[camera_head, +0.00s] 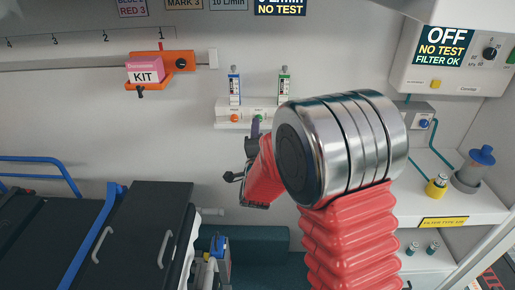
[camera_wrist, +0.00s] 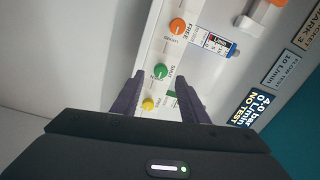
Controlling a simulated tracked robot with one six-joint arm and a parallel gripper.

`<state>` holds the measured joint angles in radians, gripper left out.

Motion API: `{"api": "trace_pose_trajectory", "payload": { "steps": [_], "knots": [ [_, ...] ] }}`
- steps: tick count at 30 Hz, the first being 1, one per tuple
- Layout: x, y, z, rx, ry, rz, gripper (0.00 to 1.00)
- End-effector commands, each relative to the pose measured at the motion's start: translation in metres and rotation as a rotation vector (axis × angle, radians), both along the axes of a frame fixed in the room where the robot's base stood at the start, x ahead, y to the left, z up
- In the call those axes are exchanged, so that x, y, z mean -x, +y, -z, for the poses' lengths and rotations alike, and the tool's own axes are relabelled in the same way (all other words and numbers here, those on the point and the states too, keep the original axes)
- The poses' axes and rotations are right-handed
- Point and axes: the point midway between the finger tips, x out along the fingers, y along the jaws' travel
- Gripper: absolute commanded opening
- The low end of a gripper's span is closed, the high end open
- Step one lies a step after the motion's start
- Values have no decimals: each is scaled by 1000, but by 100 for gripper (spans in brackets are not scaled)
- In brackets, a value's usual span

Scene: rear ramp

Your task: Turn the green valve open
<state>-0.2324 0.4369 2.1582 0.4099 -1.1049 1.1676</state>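The green valve is a round green knob (camera_wrist: 161,70) on a pale panel; its label seems to read SHUT. It also shows in the head view as a small green knob (camera_head: 259,118) below the green-topped flowmeter. My gripper (camera_wrist: 160,78) is open, with its two dark fingertips on either side of the green knob's lower edge in the wrist view. The knob appears at or just beyond the tips; I cannot tell whether they touch it. In the head view my gripper (camera_head: 254,130) is small and partly hidden by my arm.
An orange knob (camera_wrist: 178,27) and a yellow knob (camera_wrist: 148,104) sit close beside the green one. Two flowmeters, blue-topped (camera_head: 234,88) and green-topped (camera_head: 284,87), stand above the panel. A black stretcher (camera_head: 135,235) is at lower left.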

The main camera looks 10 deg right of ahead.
Motion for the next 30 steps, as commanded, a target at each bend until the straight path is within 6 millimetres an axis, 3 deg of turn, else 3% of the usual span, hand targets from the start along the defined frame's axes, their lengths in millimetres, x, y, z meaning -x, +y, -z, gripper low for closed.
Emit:
{"api": "trace_pose_trajectory", "payload": {
  "steps": [9,15,30],
  "knots": [
    [52,7,2,0,0,0,40],
    [76,10,3,0,-1,1,40],
    [81,10,3,0,-1,2,40]
  ]
}}
